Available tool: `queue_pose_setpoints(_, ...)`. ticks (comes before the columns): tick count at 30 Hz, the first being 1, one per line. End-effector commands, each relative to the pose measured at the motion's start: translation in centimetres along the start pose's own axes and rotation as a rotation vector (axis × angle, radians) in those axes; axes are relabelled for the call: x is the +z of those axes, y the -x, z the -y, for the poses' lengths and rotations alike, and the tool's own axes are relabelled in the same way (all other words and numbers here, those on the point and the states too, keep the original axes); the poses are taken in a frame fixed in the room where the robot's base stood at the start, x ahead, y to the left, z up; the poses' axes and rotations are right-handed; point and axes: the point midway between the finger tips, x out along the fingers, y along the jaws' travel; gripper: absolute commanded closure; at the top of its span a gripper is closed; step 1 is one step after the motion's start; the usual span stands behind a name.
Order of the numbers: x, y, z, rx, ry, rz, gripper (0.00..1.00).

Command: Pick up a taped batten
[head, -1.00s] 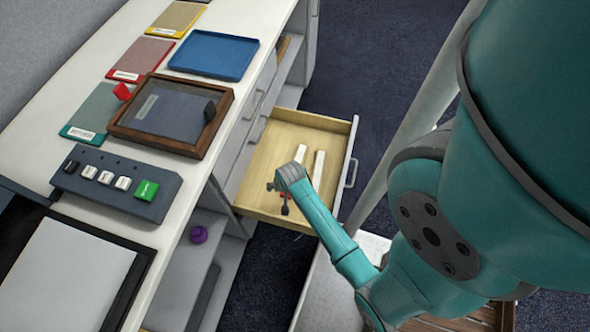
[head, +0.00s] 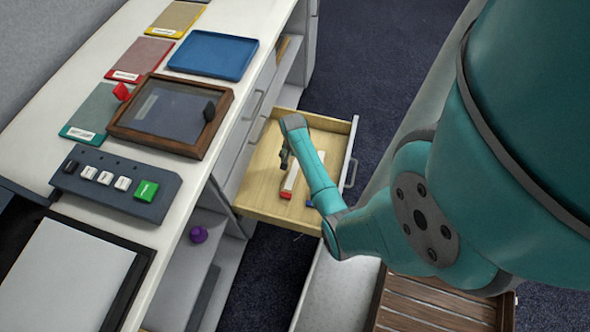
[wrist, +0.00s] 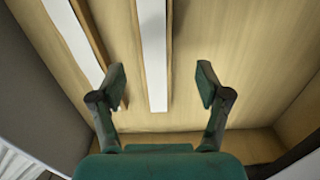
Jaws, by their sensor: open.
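Two white battens lie side by side in the open wooden drawer. One (head: 291,180) has a red end toward the front of the picture. The other (head: 321,157) is partly hidden behind my arm, and a blue end shows below it. My gripper (head: 285,157) is open and empty over the drawer, near the red-ended batten. In the wrist view my open fingers (wrist: 160,85) point toward one white batten (wrist: 154,50), which runs between them. A second white batten (wrist: 75,40) lies to the left, partly behind the left finger. No coloured ends show there.
The drawer (head: 265,205) has raised walls around the battens. The table (head: 215,50) beside it holds a blue tray (head: 213,55), a framed box (head: 165,115) and a button panel (head: 115,183). A slatted brown crate (head: 435,305) stands at the lower right.

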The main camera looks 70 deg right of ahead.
Motion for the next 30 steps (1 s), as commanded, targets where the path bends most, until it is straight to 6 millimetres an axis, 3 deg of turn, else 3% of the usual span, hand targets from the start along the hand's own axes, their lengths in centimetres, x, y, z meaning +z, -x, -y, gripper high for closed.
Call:
queue_pose_setpoints(5, 0.0, -1.2, -0.2, 0.001, 0.0, 0.001, 0.24)
queue_pose_setpoints(13, 0.0, -4.7, -0.7, 0.0, 0.002, 0.0, 0.24)
queue_pose_setpoints(23, 0.1, -5.4, -0.7, -0.001, 0.002, -0.002, 0.24)
queue_pose_setpoints(24, 0.1, -5.4, -0.7, -0.001, 0.002, -0.002, 0.26)
queue_pose_setpoints(30, 0.1, -5.4, -0.7, -0.001, 0.002, -0.002, 0.76)
